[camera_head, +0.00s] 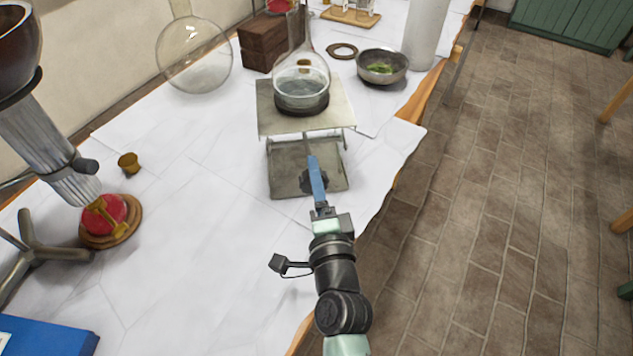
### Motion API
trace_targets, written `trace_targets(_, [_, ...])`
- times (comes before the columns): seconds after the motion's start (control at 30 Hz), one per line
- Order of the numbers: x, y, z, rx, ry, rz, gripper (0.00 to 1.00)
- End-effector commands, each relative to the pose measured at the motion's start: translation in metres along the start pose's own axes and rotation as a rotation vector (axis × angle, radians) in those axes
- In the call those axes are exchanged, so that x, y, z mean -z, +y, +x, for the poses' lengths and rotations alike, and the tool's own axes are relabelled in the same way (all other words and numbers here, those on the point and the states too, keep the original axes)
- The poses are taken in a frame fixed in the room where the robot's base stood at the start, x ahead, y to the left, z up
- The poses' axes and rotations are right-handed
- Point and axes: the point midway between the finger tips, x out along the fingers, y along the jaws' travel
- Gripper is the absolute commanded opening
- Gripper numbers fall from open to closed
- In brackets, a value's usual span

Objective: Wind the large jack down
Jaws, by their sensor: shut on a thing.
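The large jack stands on the white-covered table, its pale square top plate (268,118) raised above its grey base plate (285,158). Part of the linkage between the plates shows. A round glass flask (302,88) with clear liquid sits in a dark ring on the top plate. My gripper (314,172), with blue fingers, reaches to the jack's front and is shut on the dark knob (306,183) there. The fingers and wrist hide part of the knob and base.
An empty round flask (193,58), a brown wooden block (262,42), and a metal bowl with green matter (382,66) stand behind the jack. A red-topped round stand (104,214) and a small brass cup (129,163) are at left. The table's right edge is close to my arm.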

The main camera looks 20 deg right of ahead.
Motion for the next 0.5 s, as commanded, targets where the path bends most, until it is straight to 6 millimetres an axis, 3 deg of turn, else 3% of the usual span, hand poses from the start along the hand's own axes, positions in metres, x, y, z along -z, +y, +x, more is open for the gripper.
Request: trace_targets(0.5, [-0.0013,0.0007,-0.0001,-0.001,-0.002,-0.492,0.10])
